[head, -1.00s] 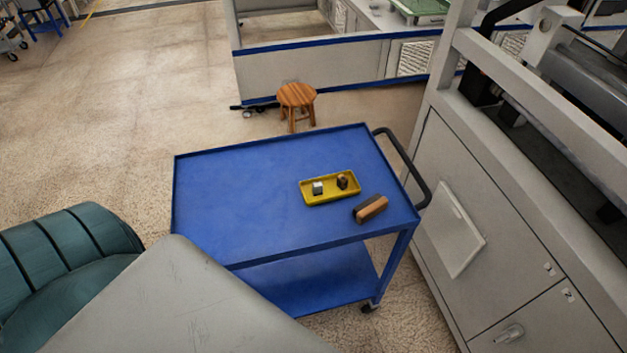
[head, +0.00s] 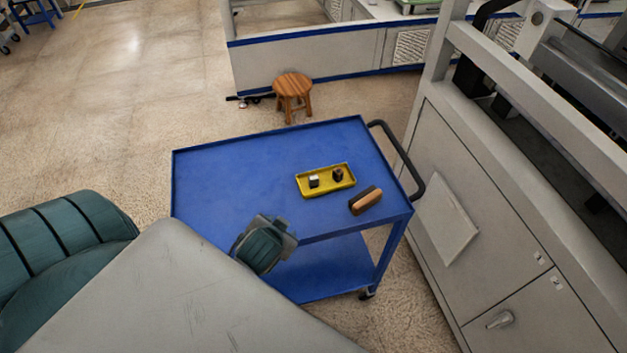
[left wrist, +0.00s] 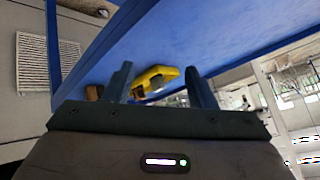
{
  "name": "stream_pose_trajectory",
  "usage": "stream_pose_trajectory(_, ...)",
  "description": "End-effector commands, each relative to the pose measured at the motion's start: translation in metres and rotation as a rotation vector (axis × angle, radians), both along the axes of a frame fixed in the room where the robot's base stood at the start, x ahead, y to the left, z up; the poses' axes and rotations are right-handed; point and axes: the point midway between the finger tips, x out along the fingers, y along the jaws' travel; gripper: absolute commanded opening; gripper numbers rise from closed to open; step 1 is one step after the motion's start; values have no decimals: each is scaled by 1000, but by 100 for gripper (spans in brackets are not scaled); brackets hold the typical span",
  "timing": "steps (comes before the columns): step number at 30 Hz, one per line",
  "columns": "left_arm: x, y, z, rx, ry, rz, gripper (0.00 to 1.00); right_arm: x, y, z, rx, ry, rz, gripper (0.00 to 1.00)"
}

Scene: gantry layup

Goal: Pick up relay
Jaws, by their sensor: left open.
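A yellow tray (head: 345,186) lies on the blue cart top and holds two small parts: a silver-white block (head: 314,181) and a dark brown-black piece (head: 337,175). I cannot tell which one is the relay. My left gripper (left wrist: 160,86) is open and empty, its two fingers spread in the left wrist view with the tray (left wrist: 170,73) beyond them. In the head view, part of my left wrist shows over the cart's near edge, left of and nearer than the tray; its fingertips are not clear. My right gripper is not in view.
The blue cart (head: 230,175) has a raised rim and a black handle (head: 398,160) at right. A wood-and-black brush-like block (head: 366,201) lies right of the tray. The cart's left half is clear. A grey machine (head: 470,215) stands close at right; a wooden stool (head: 292,86) stands behind.

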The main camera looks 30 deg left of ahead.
Motion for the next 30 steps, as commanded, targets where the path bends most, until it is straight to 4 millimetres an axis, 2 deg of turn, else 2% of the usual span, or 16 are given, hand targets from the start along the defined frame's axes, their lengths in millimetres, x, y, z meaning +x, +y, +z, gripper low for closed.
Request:
stream_pose_trajectory(5,54,18,39,147,-238,-28,51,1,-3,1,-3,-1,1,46)
stream_pose_trajectory(8,88,23,72,257,-406,-78,51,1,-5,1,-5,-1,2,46)
stream_pose_trajectory(10,113,21,102,350,-542,-139,51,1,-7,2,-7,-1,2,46)
stream_pose_trajectory(13,148,5,148,499,-742,-281,51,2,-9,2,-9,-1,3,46)
stream_pose_trajectory(15,168,-15,174,599,-860,-410,51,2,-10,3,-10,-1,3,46)
stream_pose_trajectory(18,189,-50,198,731,-980,-633,51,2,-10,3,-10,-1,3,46)
stream_pose_trajectory(21,205,-86,203,846,-1032,-889,51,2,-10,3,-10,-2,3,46)
stream_pose_trajectory(23,213,-105,197,901,-1028,-1053,51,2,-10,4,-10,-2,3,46)
stream_pose_trajectory(27,228,-132,163,992,-901,-1443,51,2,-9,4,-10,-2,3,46)
stream_pose_trajectory(30,236,-131,129,1009,-712,-1701,51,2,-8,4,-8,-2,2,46)
